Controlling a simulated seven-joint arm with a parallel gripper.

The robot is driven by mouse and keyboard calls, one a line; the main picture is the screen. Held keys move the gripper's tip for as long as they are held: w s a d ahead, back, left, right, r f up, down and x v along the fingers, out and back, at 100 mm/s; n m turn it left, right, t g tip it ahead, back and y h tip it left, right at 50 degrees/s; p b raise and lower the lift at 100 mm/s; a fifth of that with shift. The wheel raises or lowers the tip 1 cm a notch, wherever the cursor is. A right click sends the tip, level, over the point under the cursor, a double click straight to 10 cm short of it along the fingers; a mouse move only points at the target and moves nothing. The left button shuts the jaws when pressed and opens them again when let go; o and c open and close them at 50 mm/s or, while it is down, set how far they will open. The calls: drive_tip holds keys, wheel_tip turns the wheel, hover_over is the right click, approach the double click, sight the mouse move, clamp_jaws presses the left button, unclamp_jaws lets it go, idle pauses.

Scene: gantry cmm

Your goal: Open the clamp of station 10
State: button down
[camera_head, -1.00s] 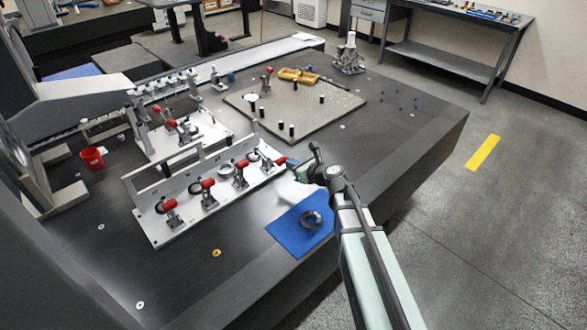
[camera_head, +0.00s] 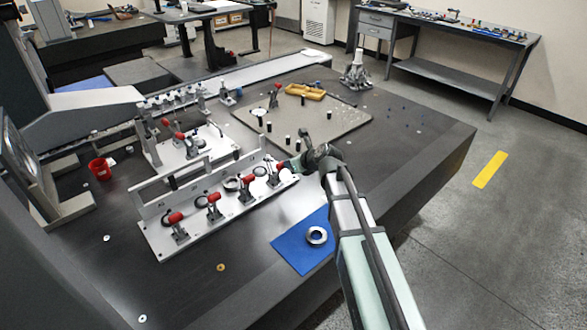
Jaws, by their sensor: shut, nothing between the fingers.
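A white fixture plate (camera_head: 160,245) with an upright back wall stands on the dark table and carries a row of red-handled toggle clamps. The station labels are too small to read, so I cannot tell which clamp is station 10. From the left, the clamps are the first (camera_head: 178,222), the second (camera_head: 213,203), the third (camera_head: 247,184) and the rightmost (camera_head: 280,170). My gripper (camera_head: 294,164) is shut and empty, just right of the rightmost clamp. It partly overlaps that clamp's handle end, and I cannot tell whether they touch.
A metal ring (camera_head: 317,235) lies on a blue mat (camera_head: 290,250) in front of the fixture. A second white fixture (camera_head: 190,155) with red handles stands behind. A perforated plate (camera_head: 345,122) with black posts lies at the back. A red cup (camera_head: 99,168) stands left.

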drive_tip(key=shift+w+a+r, duration=0.3)
drive_tip(key=shift+w+a, duration=0.05)
idle(0.5)
